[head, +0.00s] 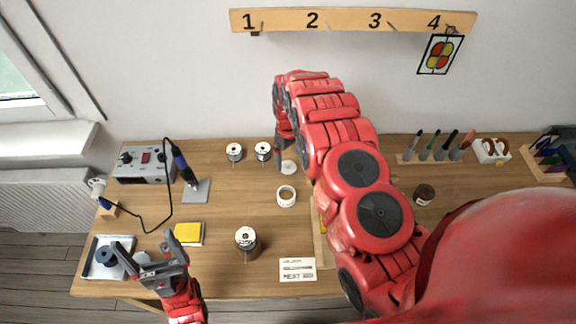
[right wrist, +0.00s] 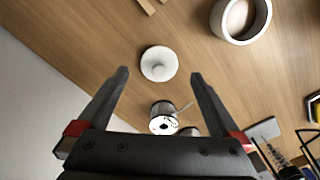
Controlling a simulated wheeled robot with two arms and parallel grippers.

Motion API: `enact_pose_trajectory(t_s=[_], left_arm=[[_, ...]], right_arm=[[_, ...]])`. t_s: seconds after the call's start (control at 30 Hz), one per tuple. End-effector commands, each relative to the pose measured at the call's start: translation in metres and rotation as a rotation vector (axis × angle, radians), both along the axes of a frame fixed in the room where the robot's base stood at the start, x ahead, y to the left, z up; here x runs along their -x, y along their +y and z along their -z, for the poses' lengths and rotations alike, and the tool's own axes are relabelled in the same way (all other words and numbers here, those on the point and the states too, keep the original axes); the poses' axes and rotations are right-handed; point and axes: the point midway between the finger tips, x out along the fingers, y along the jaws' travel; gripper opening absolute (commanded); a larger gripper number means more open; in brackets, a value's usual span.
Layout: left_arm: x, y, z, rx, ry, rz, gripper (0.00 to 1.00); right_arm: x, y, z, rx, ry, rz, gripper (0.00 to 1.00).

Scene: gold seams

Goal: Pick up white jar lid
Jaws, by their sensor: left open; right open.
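The white jar lid (head: 288,167) is a small round disc lying on the wooden table, just behind a white ring. In the right wrist view the lid (right wrist: 159,62) shows a round knob and lies between the lines of the fingertips. My right gripper (right wrist: 160,75) is open and empty, pointing at the lid from above; I cannot tell the exact gap. In the head view my right arm partly hides that gripper. My left gripper (head: 148,246) is open and empty over the table's front left.
The white ring (head: 287,203) stands close to the lid. Two small spools (head: 234,152) are to its left. A soldering station (head: 145,165) stands at the left.

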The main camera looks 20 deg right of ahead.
Motion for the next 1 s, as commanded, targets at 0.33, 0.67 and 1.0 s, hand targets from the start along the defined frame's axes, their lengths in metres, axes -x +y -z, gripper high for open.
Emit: enact_pose_trajectory(t_s=[0.33,0.67,1.0], left_arm=[[0.000,0.000,-0.017,0.000,0.000,0.000,0.94],[0.000,0.000,-0.019,0.000,0.000,0.000,0.94],[0.000,0.000,-0.019,0.000,-0.001,0.000,0.94]], right_arm=[[-0.006,0.001,0.028,0.002,-0.002,0.001,1.00],[-0.004,0.002,0.040,0.000,0.000,0.000,1.00],[-0.005,0.002,0.040,0.000,-0.001,-0.001,0.69]])
